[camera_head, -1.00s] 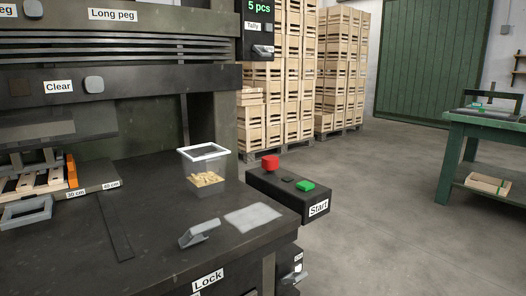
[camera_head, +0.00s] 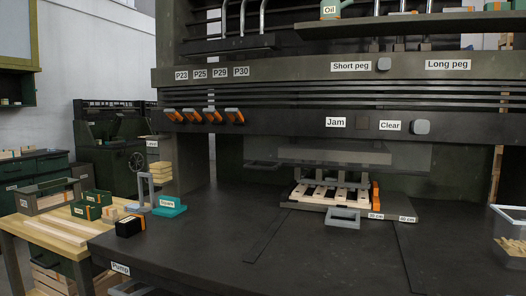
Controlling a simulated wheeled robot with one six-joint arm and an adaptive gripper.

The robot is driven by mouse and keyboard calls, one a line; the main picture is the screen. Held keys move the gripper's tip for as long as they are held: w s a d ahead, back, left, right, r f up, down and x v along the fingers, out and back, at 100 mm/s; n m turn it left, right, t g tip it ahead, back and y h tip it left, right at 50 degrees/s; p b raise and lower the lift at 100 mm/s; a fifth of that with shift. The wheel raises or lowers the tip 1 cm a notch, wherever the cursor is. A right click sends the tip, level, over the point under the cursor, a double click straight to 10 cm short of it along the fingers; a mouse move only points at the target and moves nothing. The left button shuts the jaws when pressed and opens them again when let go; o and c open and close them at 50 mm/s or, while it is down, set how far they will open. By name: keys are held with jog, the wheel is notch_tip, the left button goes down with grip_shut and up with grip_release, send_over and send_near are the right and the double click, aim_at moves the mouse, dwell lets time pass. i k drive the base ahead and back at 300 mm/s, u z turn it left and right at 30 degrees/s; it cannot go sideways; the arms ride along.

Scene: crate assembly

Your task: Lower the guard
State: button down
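A see-through panel (camera_head: 408,157), which looks like the guard, hangs across the middle of the press opening, below the beam labelled Jam and Clear. It appears raised, with its lower edge above the bench top. Under and behind it, a partly built crate (camera_head: 330,194) of pale slats sits in a fixture with an orange block (camera_head: 375,196) at its right end. A grey loop handle (camera_head: 343,218) stands in front of the fixture; I cannot tell whether it joins the guard. My gripper is not in view.
The dark bench top (camera_head: 210,235) is largely clear. A teal block (camera_head: 170,207) and a black-and-orange box (camera_head: 130,226) stand at its left. A clear bin (camera_head: 510,238) of pegs is at the right edge. Orange levers (camera_head: 203,116) line the upper beam.

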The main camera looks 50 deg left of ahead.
aim_at(249, 165)
jog(key=u, duration=1.25)
jog(key=k, duration=0.15)
jog(key=u, duration=0.7)
jog(key=i, duration=0.2)
jog(key=z, duration=0.45)
